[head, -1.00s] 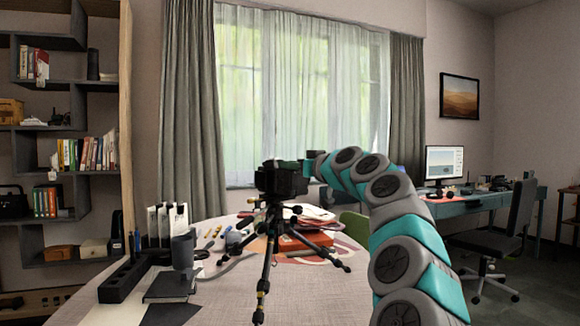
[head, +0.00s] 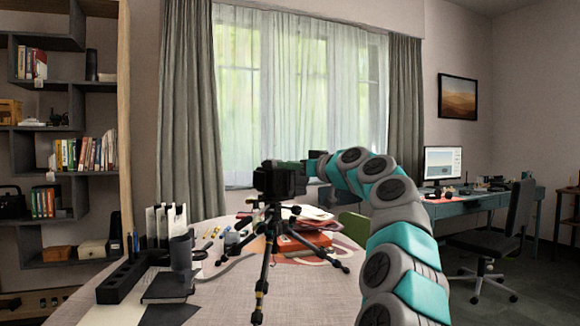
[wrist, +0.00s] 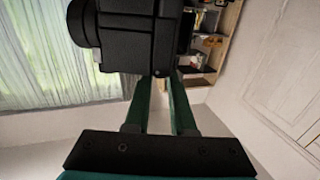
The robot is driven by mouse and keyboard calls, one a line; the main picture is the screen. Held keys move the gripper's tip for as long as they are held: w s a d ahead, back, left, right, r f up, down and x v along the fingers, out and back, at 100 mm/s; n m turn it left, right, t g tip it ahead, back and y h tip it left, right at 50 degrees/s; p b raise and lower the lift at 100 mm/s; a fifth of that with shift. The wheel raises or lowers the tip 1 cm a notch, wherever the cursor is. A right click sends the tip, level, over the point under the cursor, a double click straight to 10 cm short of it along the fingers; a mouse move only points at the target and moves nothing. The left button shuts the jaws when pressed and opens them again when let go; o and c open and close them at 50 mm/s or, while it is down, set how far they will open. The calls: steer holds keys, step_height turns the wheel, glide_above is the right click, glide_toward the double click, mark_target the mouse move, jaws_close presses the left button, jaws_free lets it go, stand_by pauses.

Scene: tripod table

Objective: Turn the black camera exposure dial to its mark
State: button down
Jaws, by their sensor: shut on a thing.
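The black camera (head: 276,181) sits on top of a black tripod (head: 266,262) on the round table. It also fills the top of the wrist view (wrist: 135,32), with its lens toward the left. My gripper (head: 302,165) reaches the camera's top right side from the right. In the wrist view the two green fingers of my gripper (wrist: 163,80) converge at the camera body's edge and are closed on a small part there. That part, apparently the exposure dial, is hidden between the fingertips, and its mark cannot be seen.
The round table (head: 215,302) holds a dark mug (head: 181,252), a black organiser (head: 122,281), pens and red folders (head: 305,240) around the tripod legs. A curtained window is behind. A desk with a monitor (head: 443,163) and a chair stand at the right.

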steer(key=c, duration=0.8)
jaws_free()
steer(key=shift+o, duration=0.2)
steer(key=b+v, duration=0.3)
steer(key=v, duration=0.4)
steer(key=shift+s+d, duration=0.25)
steer(key=shift+s, duration=0.1)
